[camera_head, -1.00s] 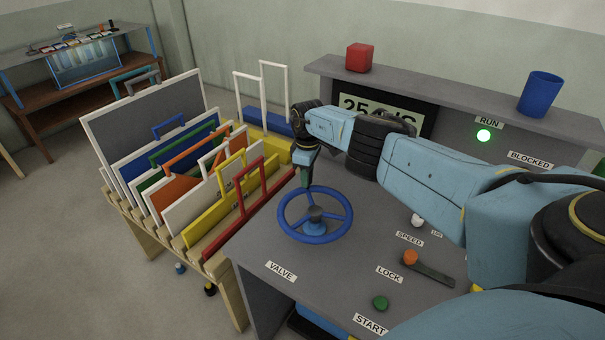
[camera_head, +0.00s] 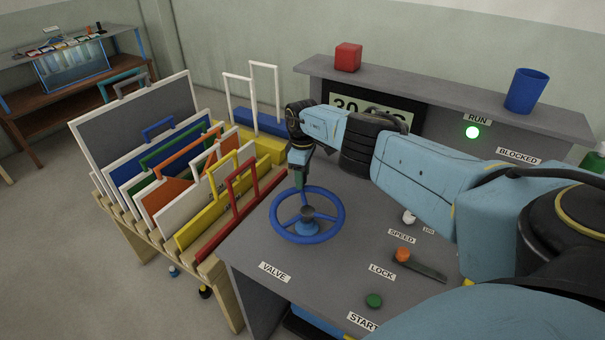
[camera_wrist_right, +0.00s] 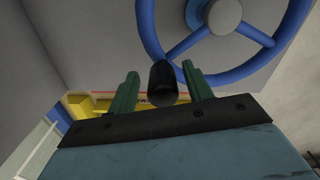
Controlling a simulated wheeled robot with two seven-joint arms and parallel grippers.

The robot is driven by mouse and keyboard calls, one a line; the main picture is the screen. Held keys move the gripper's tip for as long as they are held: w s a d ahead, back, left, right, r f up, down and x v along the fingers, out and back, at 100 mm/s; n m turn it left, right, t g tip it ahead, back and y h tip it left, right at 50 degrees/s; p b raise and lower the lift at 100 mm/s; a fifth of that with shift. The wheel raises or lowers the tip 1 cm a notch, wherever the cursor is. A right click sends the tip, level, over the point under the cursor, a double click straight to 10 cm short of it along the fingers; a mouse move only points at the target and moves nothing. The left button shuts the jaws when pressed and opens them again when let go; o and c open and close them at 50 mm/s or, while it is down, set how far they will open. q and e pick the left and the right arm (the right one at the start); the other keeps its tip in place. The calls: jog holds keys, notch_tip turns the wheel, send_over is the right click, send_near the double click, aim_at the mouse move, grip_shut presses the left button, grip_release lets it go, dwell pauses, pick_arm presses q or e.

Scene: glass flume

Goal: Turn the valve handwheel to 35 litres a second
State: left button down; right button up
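The blue valve handwheel (camera_head: 341,212) lies on the grey desk behind the VALVE label (camera_head: 275,272). My right gripper (camera_head: 300,180) points down at the far side of its rim. In the right wrist view, the two green fingers of my right gripper (camera_wrist_right: 161,88) stand apart. A dark, upright knob (camera_wrist_right: 163,82) is between them at the handwheel's rim (camera_wrist_right: 148,38), with a visible gap on each side. The display (camera_head: 345,103) reads 30, with the rest partly hidden by my right arm. My left gripper is not in view.
A green lamp (camera_head: 472,132) glows under RUN. SPEED knob (camera_head: 409,217), orange LOCK knob (camera_head: 403,254) and green START button (camera_head: 374,300) are right of the wheel. A red cube (camera_head: 348,57) and blue cup (camera_head: 525,91) sit on the shelf. A rack of coloured panels (camera_head: 240,205) stands left.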

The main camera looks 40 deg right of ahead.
jog(key=shift+a, duration=0.1)
jog(key=shift+r+p, duration=0.35)
jog(key=shift+r, duration=0.05)
notch_tip(320, 180, up, 5)
jog(key=p, duration=0.3)
jog(key=shift+f, duration=0.2)
notch_tip(320, 180, up, 8)
jog(key=shift+f, duration=0.1)
